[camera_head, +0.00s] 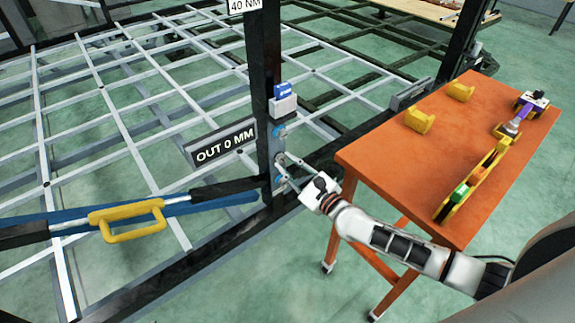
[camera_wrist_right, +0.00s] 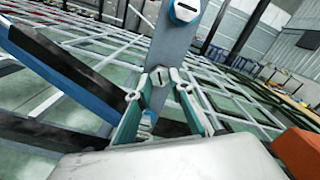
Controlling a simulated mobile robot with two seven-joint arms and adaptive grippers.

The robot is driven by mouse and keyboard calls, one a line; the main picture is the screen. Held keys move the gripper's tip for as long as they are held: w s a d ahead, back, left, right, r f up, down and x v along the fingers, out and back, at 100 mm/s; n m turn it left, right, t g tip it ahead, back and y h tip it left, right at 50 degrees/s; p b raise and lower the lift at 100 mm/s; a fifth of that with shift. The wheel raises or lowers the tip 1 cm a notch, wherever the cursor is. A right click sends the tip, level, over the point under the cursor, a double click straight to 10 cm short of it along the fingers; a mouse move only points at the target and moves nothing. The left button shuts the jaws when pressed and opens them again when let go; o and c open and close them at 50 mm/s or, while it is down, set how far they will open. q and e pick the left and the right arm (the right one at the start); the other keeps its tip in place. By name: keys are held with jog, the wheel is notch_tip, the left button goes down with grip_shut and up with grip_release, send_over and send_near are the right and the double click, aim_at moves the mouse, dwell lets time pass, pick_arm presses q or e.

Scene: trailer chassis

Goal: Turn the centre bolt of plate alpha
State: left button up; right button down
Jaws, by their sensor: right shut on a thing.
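A narrow grey plate (camera_wrist_right: 177,50) with a column of bolts sits on a dark upright post (camera_head: 264,60); I see no name on it. The top bolt (camera_head: 279,130) is clear of my gripper and also shows in the wrist view (camera_wrist_right: 185,11). The centre bolt (camera_wrist_right: 160,77) lies between the fingertips of my right gripper (camera_head: 283,168), which is shut on it. The lower bolt (camera_wrist_right: 147,118) shows between the fingers in the wrist view. My left gripper is not in view.
A blue bar with a yellow handle (camera_head: 127,214) joins the post from the left. A sign reading OUT 0 MM (camera_head: 221,143) hangs beside it. An orange table (camera_head: 400,165) with yellow holders and tools stands right. A white lattice frame fills the left.

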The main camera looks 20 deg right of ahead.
jog(key=shift+s+f, duration=0.15)
jog(key=shift+f, duration=0.2)
jog(key=c, duration=1.8)
grip_release()
jog(key=shift+c, duration=0.2)
jog(key=shift+o, duration=0.3)
jog(key=shift+r, duration=0.2)
jog(key=v, duration=1.2)
jog(key=shift+r, duration=0.1)
